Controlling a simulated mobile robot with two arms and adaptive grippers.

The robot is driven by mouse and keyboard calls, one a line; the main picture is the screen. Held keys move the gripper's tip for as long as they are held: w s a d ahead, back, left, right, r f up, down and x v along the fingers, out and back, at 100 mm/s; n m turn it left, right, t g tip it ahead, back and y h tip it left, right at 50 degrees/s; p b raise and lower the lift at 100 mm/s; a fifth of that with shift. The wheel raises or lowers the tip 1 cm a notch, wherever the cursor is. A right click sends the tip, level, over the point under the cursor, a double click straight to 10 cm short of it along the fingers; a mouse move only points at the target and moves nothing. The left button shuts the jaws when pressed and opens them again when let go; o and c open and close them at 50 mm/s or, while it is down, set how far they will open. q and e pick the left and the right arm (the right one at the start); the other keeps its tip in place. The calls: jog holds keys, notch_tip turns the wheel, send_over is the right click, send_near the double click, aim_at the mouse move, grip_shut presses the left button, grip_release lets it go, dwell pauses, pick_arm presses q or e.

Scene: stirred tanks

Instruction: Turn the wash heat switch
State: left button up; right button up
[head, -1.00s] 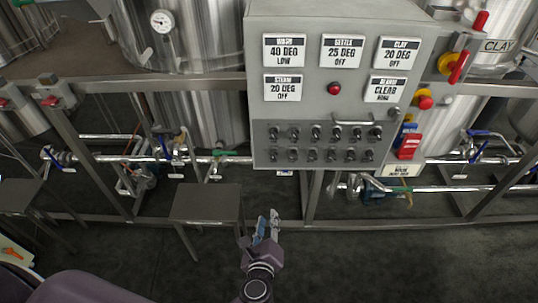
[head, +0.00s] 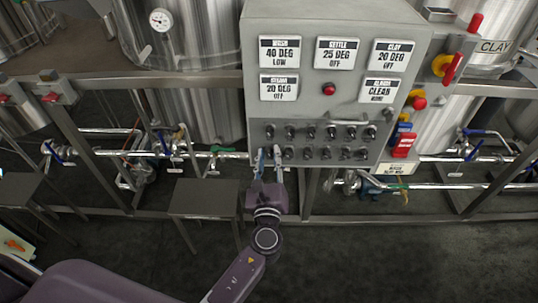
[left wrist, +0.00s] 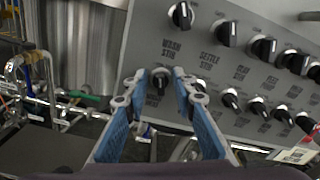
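The grey control panel (head: 300,110) carries two rows of black knob switches. The wash display (head: 280,52) reads 40 DEG, LOW. My left gripper (head: 269,152) is upright at the left end of the lower row. In the left wrist view its blue fingers (left wrist: 159,77) are open, with the leftmost lower knob (left wrist: 159,86) showing between the tips. I cannot tell whether they touch it. The leftmost upper knob (left wrist: 181,15) is just above. A "WASH STIR" label (left wrist: 170,49) lies between these two knobs. The wash heat switch's own label is not readable. My right gripper is not in view.
More knobs (left wrist: 232,98) stand close to the right of my fingers. A metal handle (head: 352,122) sticks out above the upper row. Steel pipes (head: 450,186) run below the panel. A small dark table (head: 203,197) stands at left.

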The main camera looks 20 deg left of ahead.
pick_arm(q)
grip_shut()
dwell(0.3)
jog(key=n+b, duration=0.3)
jog(key=n, duration=0.1)
jog(key=shift+a+f+b, duration=0.1)
jog(key=shift+f+b, duration=0.15)
jog(key=shift+b, duration=0.1)
jog(key=n+b, duration=0.3)
jog(key=n, duration=0.1)
jog(key=shift+r, duration=0.1)
dwell(0.4)
